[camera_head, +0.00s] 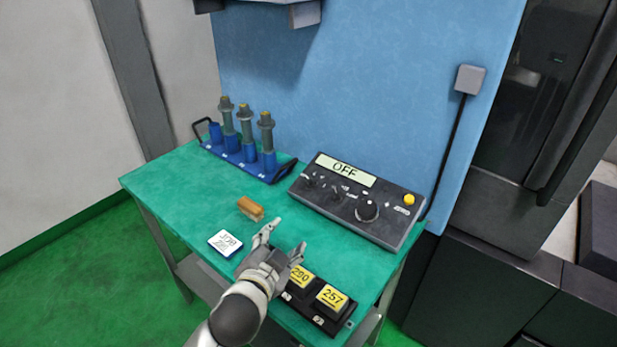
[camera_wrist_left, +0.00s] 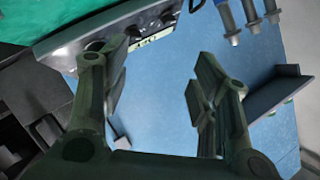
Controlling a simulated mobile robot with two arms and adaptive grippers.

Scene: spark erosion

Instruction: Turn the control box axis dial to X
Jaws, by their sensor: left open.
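The control box (camera_head: 400,229) is a dark slanted unit at the back right of the green table. My left gripper (camera_head: 282,240) is open and empty over the table's front, short of the box. In the left wrist view the box (camera_wrist_left: 65,52) shows past one finger of the open gripper (camera_wrist_left: 160,95). My right gripper is not in view.
A blue rack (camera_head: 238,160) with tool holders stands at the back left. A wooden brush-like block (camera_head: 250,208) and a white card (camera_head: 225,242) lie left of my gripper. A black tray with yellow labelled blocks (camera_head: 331,298) sits at the front right edge. A blue wall stands behind.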

